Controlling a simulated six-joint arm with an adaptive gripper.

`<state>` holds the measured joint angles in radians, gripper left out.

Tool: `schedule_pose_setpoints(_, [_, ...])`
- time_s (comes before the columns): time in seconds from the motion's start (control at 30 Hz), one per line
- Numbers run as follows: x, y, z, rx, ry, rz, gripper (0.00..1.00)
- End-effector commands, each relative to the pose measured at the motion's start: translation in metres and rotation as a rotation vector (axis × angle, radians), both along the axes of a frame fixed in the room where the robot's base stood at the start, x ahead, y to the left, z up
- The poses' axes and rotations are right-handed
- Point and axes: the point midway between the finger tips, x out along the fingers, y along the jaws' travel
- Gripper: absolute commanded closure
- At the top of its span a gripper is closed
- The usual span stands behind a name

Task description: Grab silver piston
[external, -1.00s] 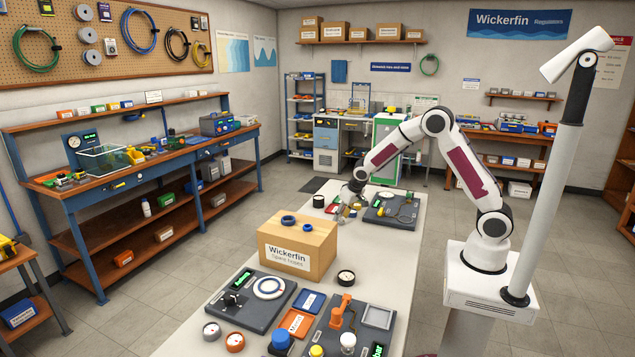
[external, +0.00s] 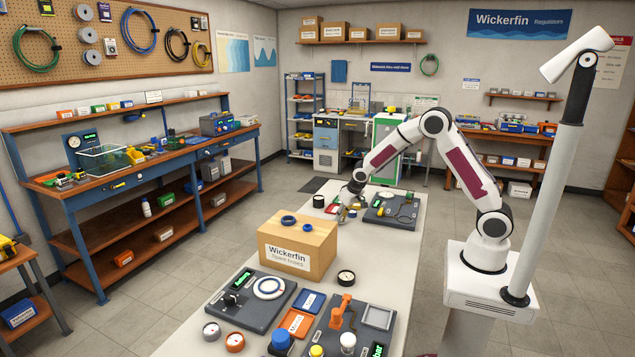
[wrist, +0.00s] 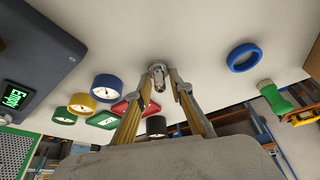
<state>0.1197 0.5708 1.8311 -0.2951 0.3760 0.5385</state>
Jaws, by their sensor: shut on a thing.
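The silver piston (wrist: 158,75), a small metallic part, sits between my fingertips in the wrist view, against the pale bench top. My gripper (wrist: 160,86) is shut on it, with a tan finger on each side. In the external view my gripper (external: 346,205) is low over the far part of the white bench (external: 385,262), left of a dark panel (external: 375,216). The piston is too small and too covered by the gripper to make out clearly there. I cannot tell whether it still touches the bench.
Blue (wrist: 108,88), yellow (wrist: 81,104) and green (wrist: 63,115) gauges, a red tray (wrist: 126,106) and a black cylinder (wrist: 156,126) are nearby. A blue ring (wrist: 244,57) and a green part (wrist: 274,96) lie right. A cardboard box (external: 298,252) stands mid-bench.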

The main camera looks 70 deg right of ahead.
Motion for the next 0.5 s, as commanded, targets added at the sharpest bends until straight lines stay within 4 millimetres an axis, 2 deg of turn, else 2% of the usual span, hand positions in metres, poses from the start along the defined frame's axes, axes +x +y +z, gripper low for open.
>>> schedule_pose_setpoints(0.27, [0.0, 0.0, 0.004, 0.0, -0.001, 0.0, 1.0])
schedule_pose_setpoints(0.5, [0.001, 0.0, 0.024, -0.001, -0.003, -0.001, 1.0])
